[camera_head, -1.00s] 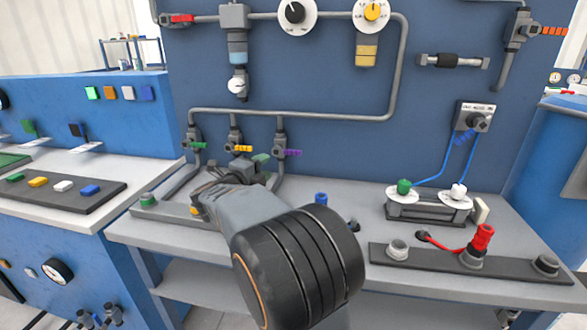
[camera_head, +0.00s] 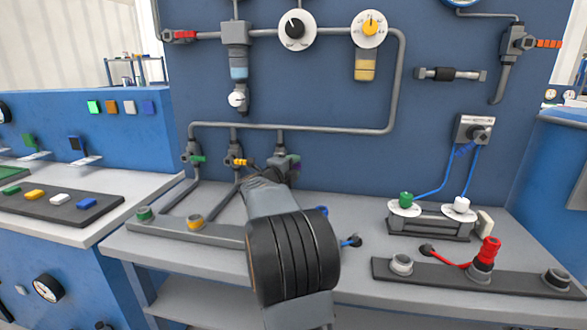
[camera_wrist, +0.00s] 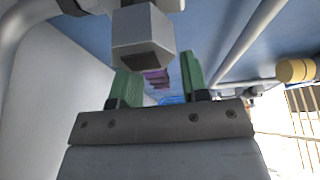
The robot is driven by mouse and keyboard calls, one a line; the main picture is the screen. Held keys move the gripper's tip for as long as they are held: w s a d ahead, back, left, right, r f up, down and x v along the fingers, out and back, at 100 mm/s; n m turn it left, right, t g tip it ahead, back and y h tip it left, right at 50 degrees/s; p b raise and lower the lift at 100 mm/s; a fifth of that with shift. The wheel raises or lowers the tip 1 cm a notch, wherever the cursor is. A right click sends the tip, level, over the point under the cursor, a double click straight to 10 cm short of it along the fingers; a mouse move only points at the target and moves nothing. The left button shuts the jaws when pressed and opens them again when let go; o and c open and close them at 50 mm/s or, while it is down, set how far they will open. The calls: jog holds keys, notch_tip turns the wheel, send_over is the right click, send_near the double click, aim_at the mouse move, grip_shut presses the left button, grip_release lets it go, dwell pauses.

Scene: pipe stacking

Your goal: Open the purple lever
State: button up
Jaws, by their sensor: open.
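The purple lever (camera_wrist: 155,77) shows between the two green fingers of my gripper (camera_wrist: 160,66) in the wrist view. The fingers stand apart, one on each side of it in that picture; I cannot tell whether either touches it. The grey valve body (camera_wrist: 142,38) fills the top of the wrist view and hides part of the lever. In the head view my gripper (camera_head: 282,168) is at the rightmost valve of the lower pipe row, and only a little of the purple lever (camera_head: 296,166) shows behind it.
To the left, along the same pipe, are valves with a yellow lever (camera_head: 242,162) and a green lever (camera_head: 198,159). Grey pipes run close around the gripper. A bench (camera_head: 350,280) lies below, with a black connector strip (camera_head: 470,280) at right.

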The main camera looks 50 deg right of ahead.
jog(key=shift+d, duration=0.2)
grip_shut()
dwell(0.3)
